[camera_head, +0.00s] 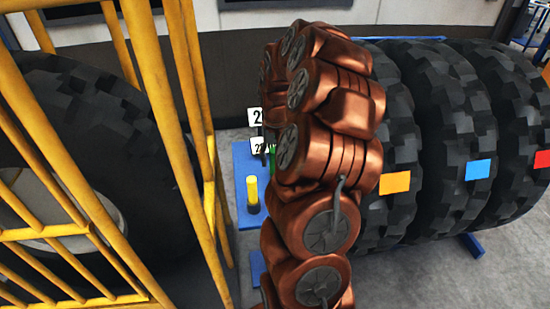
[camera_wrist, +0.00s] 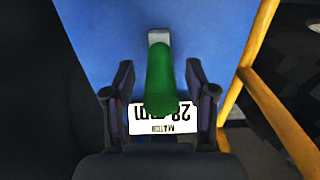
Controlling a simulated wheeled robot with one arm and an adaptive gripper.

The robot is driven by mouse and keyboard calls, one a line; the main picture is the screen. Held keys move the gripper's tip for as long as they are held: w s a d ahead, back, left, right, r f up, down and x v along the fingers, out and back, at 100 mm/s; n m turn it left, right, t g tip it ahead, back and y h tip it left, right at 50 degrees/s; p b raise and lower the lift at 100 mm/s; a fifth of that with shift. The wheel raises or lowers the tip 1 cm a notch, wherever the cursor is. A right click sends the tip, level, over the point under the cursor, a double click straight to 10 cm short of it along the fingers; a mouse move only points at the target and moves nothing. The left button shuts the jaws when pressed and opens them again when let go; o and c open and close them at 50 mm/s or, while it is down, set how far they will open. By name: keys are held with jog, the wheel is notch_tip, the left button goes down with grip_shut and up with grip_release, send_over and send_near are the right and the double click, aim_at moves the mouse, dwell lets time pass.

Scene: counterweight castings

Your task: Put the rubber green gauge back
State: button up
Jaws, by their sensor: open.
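The green gauge (camera_wrist: 160,80) shows in the wrist view as a green rod with a small grey piece at its far end, over a blue surface (camera_wrist: 105,35). My gripper (camera_wrist: 160,72) is open, with one dark finger on each side of the gauge and a gap on both sides. A white label (camera_wrist: 185,118) reading "28 mm" upside down is partly behind the gauge's near end. In the head view only a sliver of green (camera_head: 272,156) shows beside my copper arm, which hides my gripper. I cannot tell whether the gauge touches its place.
A yellow gauge with a black base (camera_head: 253,191) stands on the blue board (camera_head: 243,160), near white number cards (camera_head: 257,146). A yellow railing (camera_head: 165,110) stands close on the left. Large tyres (camera_head: 430,130) with coloured patches fill the right.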

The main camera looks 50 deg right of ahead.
notch_tip(320, 180, up, 12)
jog(key=b, duration=0.3)
jog(key=shift+b, duration=0.3)
jog(key=s+a+n, duration=0.2)
jog(key=a, duration=0.8)
jog(key=s+a+n, duration=0.2)
jog(key=a, duration=0.8)
jog(key=s+a+f+n, duration=0.1)
jog(key=s+a+f, duration=0.1)
jog(key=s+a, duration=0.2)
jog(key=s+a+f+n+g, duration=0.1)
jog(key=s+a+f, duration=0.2)
jog(key=s, duration=0.5)
jog(key=s+a+f+n+g, duration=0.1)
jog(key=s+a+f, duration=0.1)
jog(key=s+a, duration=0.3)
jog(key=shift+s+f, duration=0.25)
jog(key=shift+s, duration=0.85)
jog(key=shift+c, duration=0.4)
